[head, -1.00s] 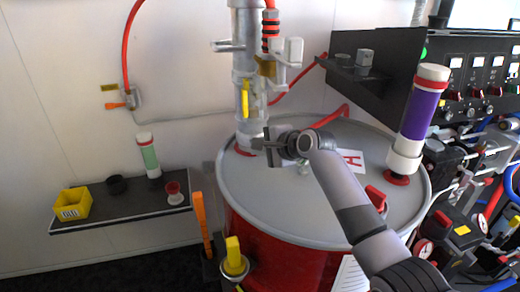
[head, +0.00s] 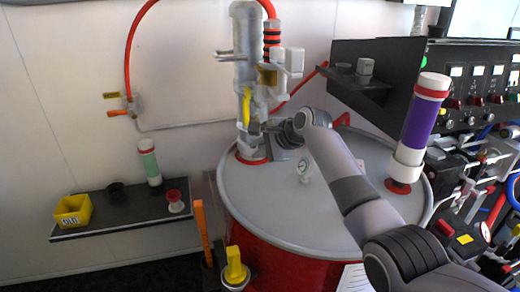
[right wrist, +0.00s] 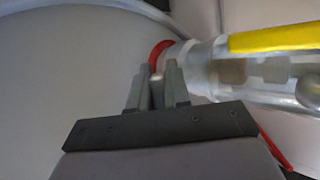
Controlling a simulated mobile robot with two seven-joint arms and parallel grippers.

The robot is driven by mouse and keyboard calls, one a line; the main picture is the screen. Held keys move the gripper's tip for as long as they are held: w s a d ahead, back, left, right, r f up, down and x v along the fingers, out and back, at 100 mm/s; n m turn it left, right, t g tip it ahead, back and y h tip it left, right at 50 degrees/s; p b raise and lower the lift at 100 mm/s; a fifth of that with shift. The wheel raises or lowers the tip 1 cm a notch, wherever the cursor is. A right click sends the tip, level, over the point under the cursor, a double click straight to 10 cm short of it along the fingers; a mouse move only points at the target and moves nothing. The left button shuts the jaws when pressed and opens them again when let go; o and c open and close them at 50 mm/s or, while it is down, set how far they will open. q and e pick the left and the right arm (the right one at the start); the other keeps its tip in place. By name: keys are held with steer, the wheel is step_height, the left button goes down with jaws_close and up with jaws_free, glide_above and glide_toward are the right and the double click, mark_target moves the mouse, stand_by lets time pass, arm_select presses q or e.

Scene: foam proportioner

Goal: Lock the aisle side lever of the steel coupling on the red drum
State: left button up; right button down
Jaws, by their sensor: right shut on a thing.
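The red drum (head: 280,248) has a grey lid (head: 262,205). The steel coupling (head: 244,80) stands upright on its left rear part, above a red ring (head: 250,158). A yellow strip (head: 246,105) runs down its front and shows large in the right wrist view (right wrist: 275,38). My right gripper (head: 257,128) is beside the coupling's lower part. In the right wrist view, its fingers (right wrist: 157,92) are shut on a small pale piece, seemingly a coupling lever. The fingers mostly hide it, so its lock state cannot be told. My left gripper is not in view.
A purple and white cylinder (head: 420,125) stands on the lid's right side, and a small gauge (head: 304,170) near its middle. Orange (head: 202,230) and yellow (head: 235,268) handles stand left of the drum. A shelf (head: 125,211) is at the left, a control panel (head: 480,85) at the right.

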steer(key=shift+a, duration=0.1)
steer(key=c, duration=1.2)
jaws_free()
steer(key=shift+o, duration=0.2)
steer(key=shift+s+r, duration=0.1)
steer(key=v, duration=0.7)
steer(key=shift+b, duration=0.35)
